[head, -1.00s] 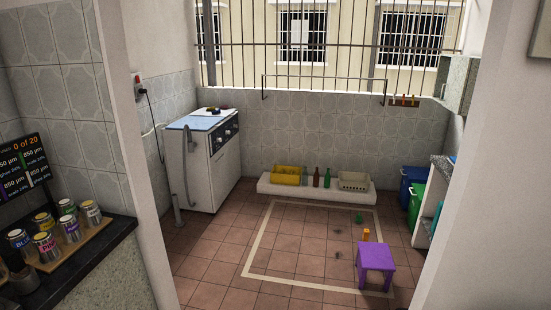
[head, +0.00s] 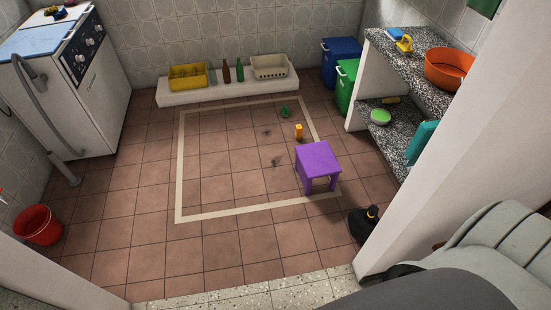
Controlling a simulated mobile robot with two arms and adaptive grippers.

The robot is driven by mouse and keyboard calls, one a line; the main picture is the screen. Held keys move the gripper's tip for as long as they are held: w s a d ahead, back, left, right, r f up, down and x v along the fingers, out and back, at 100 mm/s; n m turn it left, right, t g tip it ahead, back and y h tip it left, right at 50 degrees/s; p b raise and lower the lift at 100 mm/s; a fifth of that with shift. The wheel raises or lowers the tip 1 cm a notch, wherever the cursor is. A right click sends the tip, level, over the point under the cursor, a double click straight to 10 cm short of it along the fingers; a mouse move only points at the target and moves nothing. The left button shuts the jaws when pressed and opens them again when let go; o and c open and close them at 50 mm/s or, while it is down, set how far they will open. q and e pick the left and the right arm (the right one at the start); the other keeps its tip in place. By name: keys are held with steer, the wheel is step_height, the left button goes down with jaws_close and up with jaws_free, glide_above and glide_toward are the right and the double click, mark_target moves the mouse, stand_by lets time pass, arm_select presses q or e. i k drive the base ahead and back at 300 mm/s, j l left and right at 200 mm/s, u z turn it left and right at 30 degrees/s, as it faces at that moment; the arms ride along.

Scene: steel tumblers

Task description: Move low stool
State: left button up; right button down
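The low stool (head: 318,156) is small and purple, with a flat square seat and short legs. It stands upright on the tiled floor, across the right side of a pale rectangular outline (head: 178,180) near its front right corner. Neither of my grippers shows in the head view. A grey rounded part at the lower right looks like my own arm, and its gripper is not visible. Nothing touches the stool that I can see.
A small orange item (head: 299,132) and a green one (head: 284,112) are on the floor behind the stool. A dark object (head: 362,224) sits by the right doorway wall. Shelves (head: 415,70) stand right, a red bucket (head: 38,224) left. The outline's middle is mostly clear.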

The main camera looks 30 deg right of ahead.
mark_target(315, 160)
steer(key=i+u, duration=0.1)
steer(key=i, duration=1.6)
steer(key=i+z, duration=0.25)
steer(key=i+j+z, duration=0.2)
steer(key=i, duration=0.2)
